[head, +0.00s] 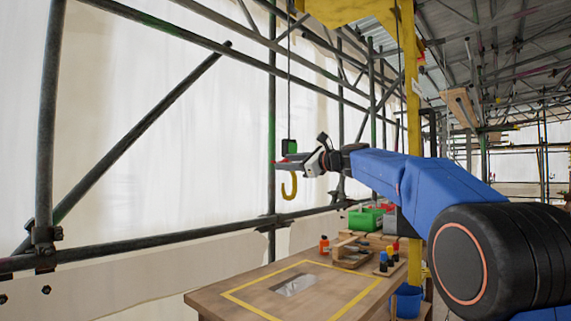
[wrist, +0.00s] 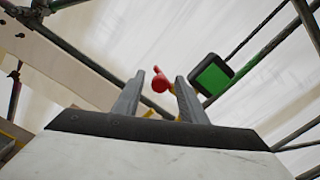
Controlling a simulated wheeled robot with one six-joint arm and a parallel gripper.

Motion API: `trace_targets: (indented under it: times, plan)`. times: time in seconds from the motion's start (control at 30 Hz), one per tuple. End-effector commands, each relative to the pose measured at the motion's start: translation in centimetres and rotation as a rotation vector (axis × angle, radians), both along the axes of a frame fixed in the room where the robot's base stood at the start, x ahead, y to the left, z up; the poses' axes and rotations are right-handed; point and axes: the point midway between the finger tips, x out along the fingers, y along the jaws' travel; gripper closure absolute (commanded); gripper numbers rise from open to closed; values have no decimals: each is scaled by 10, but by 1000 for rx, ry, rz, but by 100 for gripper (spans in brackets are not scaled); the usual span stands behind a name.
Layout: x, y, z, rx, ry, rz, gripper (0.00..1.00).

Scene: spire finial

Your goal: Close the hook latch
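A yellow hook (head: 290,187) hangs on a cable below a small dark box (head: 289,146). In the wrist view the box shows a green face (wrist: 212,76), right of the fingers. My gripper (head: 281,164) is level with the top of the hook, just under the box. In the wrist view my gripper (wrist: 160,77) has its two grey fingers apart. A red latch piece with a rounded end (wrist: 160,83) shows in the gap between the fingertips, with a bit of yellow beside it. I cannot tell whether a finger touches it. The fingers hide most of the hook.
Below stands a wooden table (head: 225,298) with a yellow taped outline and a grey plate (head: 295,285). A green box (head: 366,219), an orange bottle (head: 324,245) and several small items stand at its back. Scaffold tubes (head: 272,110) run behind the hook. A blue bucket (head: 406,300) is at right.

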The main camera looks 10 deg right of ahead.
Motion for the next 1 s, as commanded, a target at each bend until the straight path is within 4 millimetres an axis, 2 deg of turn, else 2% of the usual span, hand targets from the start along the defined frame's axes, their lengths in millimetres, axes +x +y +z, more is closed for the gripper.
trace_targets:
  times: [0.13, 0.47, 0.6, 0.63, 1.0]
  plan:
    - [7, 6, 0, -1, -1, 1, 62]
    - [9, 7, 0, -1, -1, 0, 62]
    - [9, 7, 0, -1, -1, 0, 95]
    - [9, 7, 0, 0, 0, 0, 100]
    - [9, 7, -2, -34, -25, 0, 100]
